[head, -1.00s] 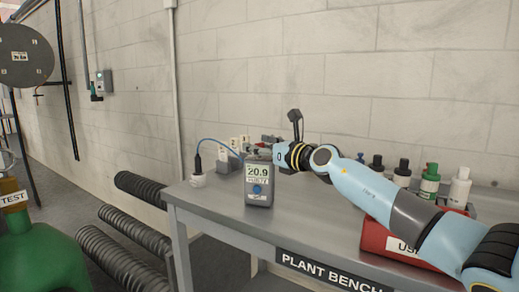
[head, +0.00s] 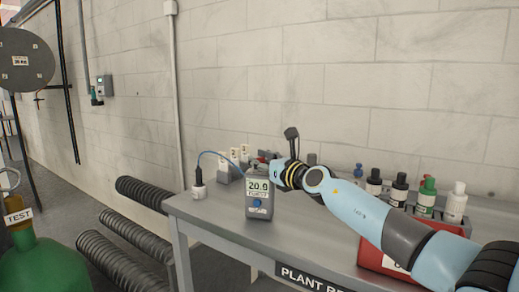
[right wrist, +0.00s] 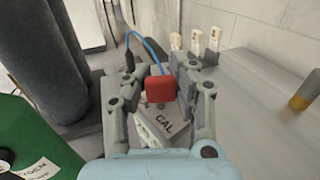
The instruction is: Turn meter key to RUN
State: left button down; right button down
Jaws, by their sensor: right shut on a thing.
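The meter (head: 259,187) is a grey upright box on the bench. Its display reads 20.9, with a blue round knob (head: 258,203) below. My right gripper (head: 270,166) is at the top right of the meter. In the right wrist view its two fingers (right wrist: 162,78) are shut on a red key (right wrist: 159,89) above the meter's top, which bears a CAL label (right wrist: 166,125). The RUN mark is not visible; the fingers and key cover part of the top. My left gripper is not in view.
The plant bench (head: 205,212) also holds a plugged blue cable (head: 212,154), small white tagged pieces behind the meter, several bottles (head: 425,197) and a red box (head: 372,258) at right. A green cylinder (head: 45,262) and ribbed hoses (head: 115,262) are at left.

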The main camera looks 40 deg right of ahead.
jog(key=shift+b, duration=0.55)
dwell(0.6)
jog(key=c, duration=1)
grip_release()
jog(key=shift+s, duration=0.15)
jog(key=s, duration=0.7)
jog(key=shift+s+d, duration=0.15)
